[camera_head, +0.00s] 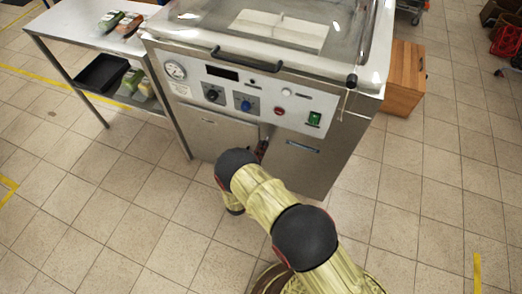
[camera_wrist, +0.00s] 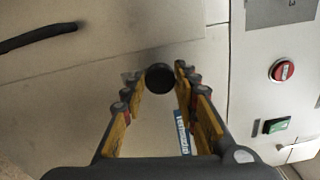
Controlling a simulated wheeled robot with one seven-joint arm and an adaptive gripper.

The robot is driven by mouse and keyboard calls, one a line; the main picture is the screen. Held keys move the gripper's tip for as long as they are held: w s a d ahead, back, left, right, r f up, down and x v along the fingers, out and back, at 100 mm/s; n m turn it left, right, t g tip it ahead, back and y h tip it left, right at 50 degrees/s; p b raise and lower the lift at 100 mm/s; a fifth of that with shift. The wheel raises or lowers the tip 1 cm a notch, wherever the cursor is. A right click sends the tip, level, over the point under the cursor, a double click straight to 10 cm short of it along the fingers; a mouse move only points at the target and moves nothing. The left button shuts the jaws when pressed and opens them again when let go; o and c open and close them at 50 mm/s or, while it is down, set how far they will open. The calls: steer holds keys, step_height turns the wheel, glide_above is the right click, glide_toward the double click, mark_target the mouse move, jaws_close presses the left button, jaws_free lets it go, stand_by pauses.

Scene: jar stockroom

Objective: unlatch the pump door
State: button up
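The pump door (camera_head: 310,170) is the metal front panel with a blue label, low on the right of the steel machine. It fills much of the wrist view (camera_wrist: 75,120). A round black knob (camera_wrist: 160,78), seemingly its latch, is near the door's edge. In the head view my arm hides the knob. My gripper (camera_wrist: 156,84) is open, with its yellow fingers on either side of the knob. I cannot tell whether the fingertips touch it. The blue label (camera_wrist: 182,130) is partly hidden behind one finger. The door looks closed.
Above the door is a control panel with a red button (camera_head: 279,111) and green switch (camera_head: 314,118). A dark curved strip (camera_wrist: 40,37) crosses the neighbouring panel. A steel table (camera_head: 85,22) stands left, a wooden cabinet (camera_head: 405,80) right. The tiled floor in front is clear.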

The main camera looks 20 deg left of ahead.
steer(key=o, duration=0.4)
steer(key=shift+o, duration=0.2)
steer(key=s, duration=1.2)
steer(key=shift+a, duration=0.45)
